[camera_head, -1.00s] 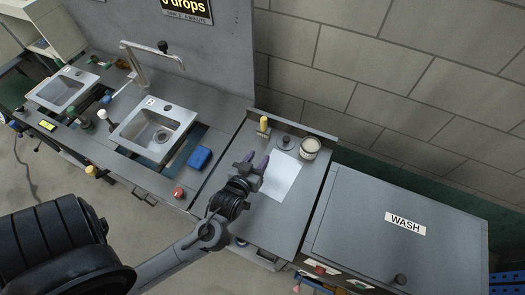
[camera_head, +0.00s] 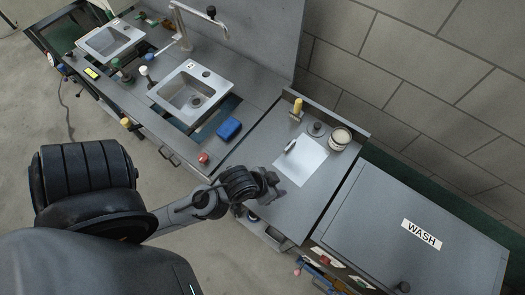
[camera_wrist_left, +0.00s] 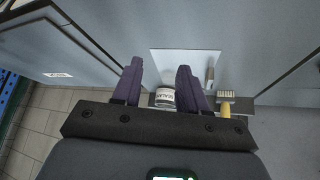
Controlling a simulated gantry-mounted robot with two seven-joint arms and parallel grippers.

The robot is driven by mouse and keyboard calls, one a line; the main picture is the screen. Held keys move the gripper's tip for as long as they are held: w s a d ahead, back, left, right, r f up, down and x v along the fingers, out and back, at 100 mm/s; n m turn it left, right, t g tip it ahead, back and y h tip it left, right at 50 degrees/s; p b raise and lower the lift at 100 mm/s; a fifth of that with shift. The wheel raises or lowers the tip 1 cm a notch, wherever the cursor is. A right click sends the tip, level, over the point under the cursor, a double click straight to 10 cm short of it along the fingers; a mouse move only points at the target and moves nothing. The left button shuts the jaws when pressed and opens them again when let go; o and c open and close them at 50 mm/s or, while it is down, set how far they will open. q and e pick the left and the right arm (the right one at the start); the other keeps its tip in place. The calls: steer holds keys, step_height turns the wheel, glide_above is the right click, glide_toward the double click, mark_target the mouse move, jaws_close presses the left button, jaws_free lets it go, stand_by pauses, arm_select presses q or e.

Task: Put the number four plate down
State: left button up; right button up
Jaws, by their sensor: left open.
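No plate with a readable number four shows. A white rectangular sheet (camera_head: 301,160) lies flat on the grey counter, and it also shows in the left wrist view (camera_wrist_left: 181,62). A small, light, narrow piece (camera_head: 290,146) lies at the sheet's left edge; it also shows in the left wrist view (camera_wrist_left: 210,74). I cannot tell whether it is the number four plate. My left gripper (camera_head: 281,190) is over the counter, on the near side of the sheet. Its purple fingers (camera_wrist_left: 160,80) are apart with nothing between them. My right gripper is out of view.
Behind the sheet stand a yellow-handled brush (camera_head: 297,107), a dark knobbed weight (camera_head: 316,129) and a pale jar (camera_head: 340,138). A blue sponge (camera_head: 229,128) and sinks are to the left. The grey WASH box (camera_head: 390,235) is to the right. The counter's front right is clear.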

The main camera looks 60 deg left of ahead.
arm_select(q)
steer(key=s+m+g, duration=0.1)
steer(key=s, duration=0.1)
steer(key=s+g, duration=0.2)
steer(key=shift+s+a+f+m, duration=0.15)
steer(key=shift+f+m, duration=0.05)
steer(key=shift+m, duration=0.2)
